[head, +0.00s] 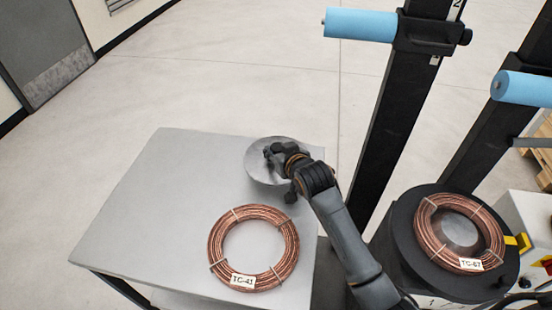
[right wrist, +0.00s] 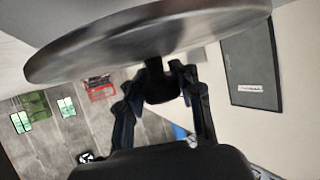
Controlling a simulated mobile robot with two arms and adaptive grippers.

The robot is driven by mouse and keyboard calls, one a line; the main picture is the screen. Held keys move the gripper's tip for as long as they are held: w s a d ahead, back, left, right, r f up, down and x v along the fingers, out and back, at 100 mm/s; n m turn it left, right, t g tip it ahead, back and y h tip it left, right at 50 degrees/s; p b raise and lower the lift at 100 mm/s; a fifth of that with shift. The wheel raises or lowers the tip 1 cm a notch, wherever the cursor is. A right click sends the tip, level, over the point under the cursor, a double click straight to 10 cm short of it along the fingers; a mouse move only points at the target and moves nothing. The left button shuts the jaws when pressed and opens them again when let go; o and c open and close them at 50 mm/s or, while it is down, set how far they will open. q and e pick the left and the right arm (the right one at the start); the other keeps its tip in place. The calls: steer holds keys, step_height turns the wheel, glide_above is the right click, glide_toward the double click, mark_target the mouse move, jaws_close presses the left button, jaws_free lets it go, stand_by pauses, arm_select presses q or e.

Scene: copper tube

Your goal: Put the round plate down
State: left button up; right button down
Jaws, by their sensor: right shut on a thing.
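The round plate (head: 262,172) is a grey metal disc at the far right corner of the grey table (head: 150,215) in the head view. My right gripper (head: 276,158) is over the plate and shut on it. In the right wrist view the plate (right wrist: 150,42) fills the top, tilted in the picture. The fingers of my right gripper (right wrist: 160,88) close around a dark stem at the plate's middle. I cannot tell whether the plate touches the table. My left gripper is not in view.
A copper coil labelled TC-41 (head: 289,262) lies on the table, near the plate. Another coil labelled TC-67 (head: 424,236) lies on a black round platform (head: 400,262) at the right. A black post (head: 398,120) with a blue roller (head: 360,25) stands behind. The table's left part is clear.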

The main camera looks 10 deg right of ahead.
mark_target(277, 151)
steer(key=w+f, duration=0.2)
steer(key=shift+w+d+f, duration=0.2)
steer(key=shift+d+f, duration=0.1)
steer(key=shift+f, duration=1.45)
steer(key=shift+f, duration=0.1)
steer(key=c, duration=0.9)
jaws_free()
steer(key=shift+f, duration=0.15)
steer(key=shift+s+r, duration=0.15)
steer(key=shift+r, duration=0.05)
steer(key=v, duration=1.2)
steer(key=shift+p, duration=0.3)
steer(key=shift+f, duration=0.1)
